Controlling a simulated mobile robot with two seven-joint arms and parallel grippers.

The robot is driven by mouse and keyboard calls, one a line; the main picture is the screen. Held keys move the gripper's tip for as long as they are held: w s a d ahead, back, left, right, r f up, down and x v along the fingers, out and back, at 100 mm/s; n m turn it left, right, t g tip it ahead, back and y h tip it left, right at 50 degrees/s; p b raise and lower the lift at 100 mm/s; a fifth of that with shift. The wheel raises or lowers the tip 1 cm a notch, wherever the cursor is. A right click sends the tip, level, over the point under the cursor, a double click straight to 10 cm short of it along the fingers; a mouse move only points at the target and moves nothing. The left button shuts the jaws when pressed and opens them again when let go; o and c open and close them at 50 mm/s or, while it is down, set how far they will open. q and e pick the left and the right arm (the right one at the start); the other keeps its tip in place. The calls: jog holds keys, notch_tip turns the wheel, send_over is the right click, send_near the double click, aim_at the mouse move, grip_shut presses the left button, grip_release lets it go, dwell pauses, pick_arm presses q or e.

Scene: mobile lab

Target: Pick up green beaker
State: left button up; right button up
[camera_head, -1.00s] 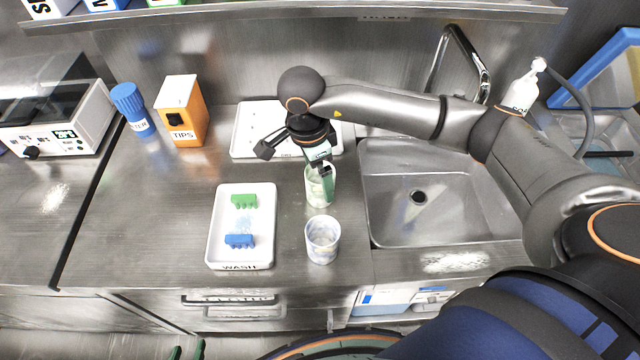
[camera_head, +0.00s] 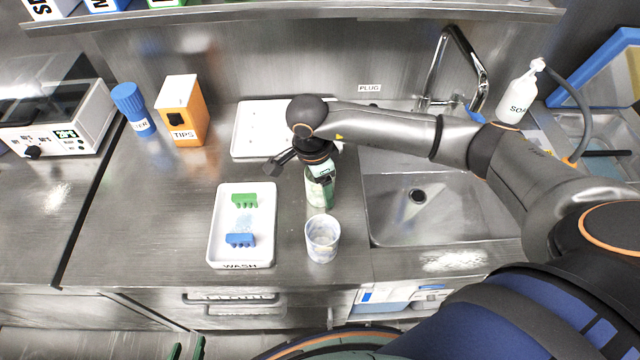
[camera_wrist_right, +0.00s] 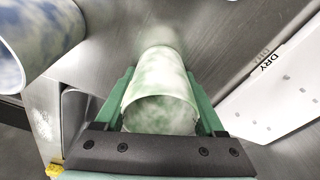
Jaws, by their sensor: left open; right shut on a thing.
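The green beaker (camera_head: 317,198) stands upright on the steel counter, left of the sink; its upper part is partly hidden by my right gripper (camera_head: 321,177). In the right wrist view the pale, green-mottled beaker (camera_wrist_right: 158,92) lies between the green fingers of my right gripper (camera_wrist_right: 164,103), one finger on each side, and the gripper is shut on it. My left gripper (camera_head: 187,349) shows only as two green fingertips at the bottom edge of the head view. They are apart and empty, below the counter front.
A bluish-white beaker (camera_head: 322,240) stands just in front of the green one; it also shows in the right wrist view (camera_wrist_right: 38,38). The WASH tray (camera_head: 214,225) is to the left, the DRY tray (camera_head: 250,135) behind. The sink (camera_head: 450,215) is to the right.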

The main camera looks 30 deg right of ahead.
jog(key=c, duration=0.7)
jog(key=shift+o, duration=0.2)
jog(key=shift+r, duration=0.1)
